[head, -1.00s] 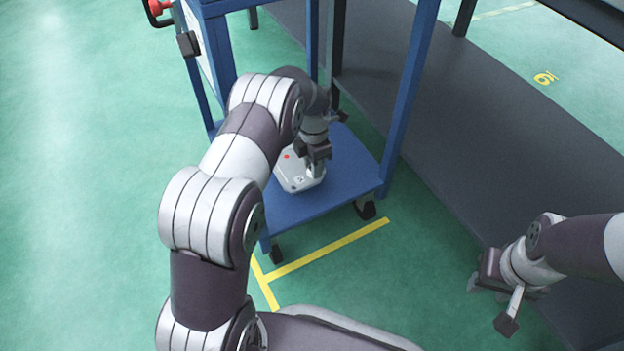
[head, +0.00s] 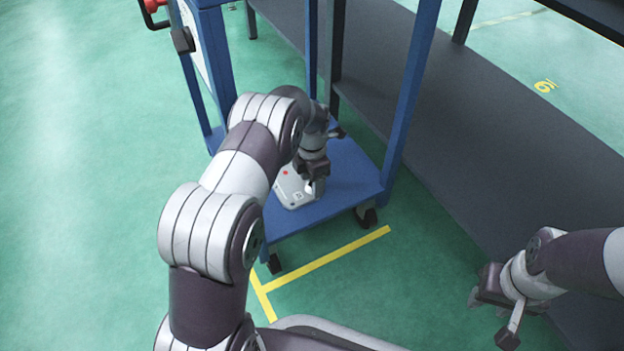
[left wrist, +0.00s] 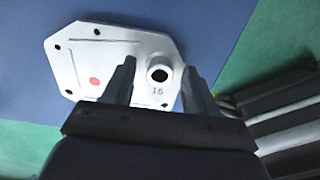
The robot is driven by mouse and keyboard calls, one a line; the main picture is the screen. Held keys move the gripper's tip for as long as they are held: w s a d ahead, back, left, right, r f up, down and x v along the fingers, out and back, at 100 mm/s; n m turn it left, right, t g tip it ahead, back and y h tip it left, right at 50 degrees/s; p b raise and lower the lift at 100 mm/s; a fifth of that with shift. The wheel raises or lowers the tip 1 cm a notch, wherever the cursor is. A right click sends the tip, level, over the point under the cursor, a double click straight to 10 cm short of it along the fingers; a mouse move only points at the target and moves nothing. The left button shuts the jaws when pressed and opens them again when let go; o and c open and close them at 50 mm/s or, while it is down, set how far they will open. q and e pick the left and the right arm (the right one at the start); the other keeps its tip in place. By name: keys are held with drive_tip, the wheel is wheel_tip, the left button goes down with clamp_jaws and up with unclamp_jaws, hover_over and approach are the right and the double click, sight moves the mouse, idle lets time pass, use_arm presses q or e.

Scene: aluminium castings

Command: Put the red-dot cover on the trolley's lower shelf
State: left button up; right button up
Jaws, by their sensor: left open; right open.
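The red-dot cover (head: 290,192), a pale grey plate with a red dot, lies on the blue lower shelf (head: 350,188) of the trolley, near its front left edge. In the left wrist view the cover (left wrist: 115,50) shows its red dot, several small holes and a raised round boss marked 16. My left gripper (head: 314,186) is just above the cover. In the left wrist view its open fingers (left wrist: 157,88) stand on either side of the boss; whether they touch is unclear. My right gripper (head: 490,318) is open and empty at the lower right.
Blue trolley posts (head: 408,95) rise beside the shelf, close to my left arm. A long dark bench (head: 480,130) stands to the right of the trolley. Yellow tape (head: 325,262) marks the green floor in front. The shelf's right part is clear.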

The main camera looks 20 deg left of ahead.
use_arm(q)
wheel_tip(320, 180, up, 12)
drive_tip(key=p, duration=0.9)
drive_tip(key=s+d+r+m, duration=0.1)
drive_tip(key=s+r+m, duration=0.2)
drive_tip(key=s+m, duration=0.4)
drive_tip(key=s+d+r+m+t, duration=0.1)
drive_tip(key=s+d+r+m, duration=0.1)
drive_tip(key=s+m, duration=0.6)
drive_tip(key=s+d+r+m, duration=0.1)
drive_tip(key=s+r+m, duration=0.3)
drive_tip(key=s+m, duration=0.4)
drive_tip(key=m, duration=0.5)
drive_tip(key=shift+s+d+r, duration=0.15)
drive_tip(key=shift+s+d, duration=0.1)
drive_tip(key=shift+d, duration=0.15)
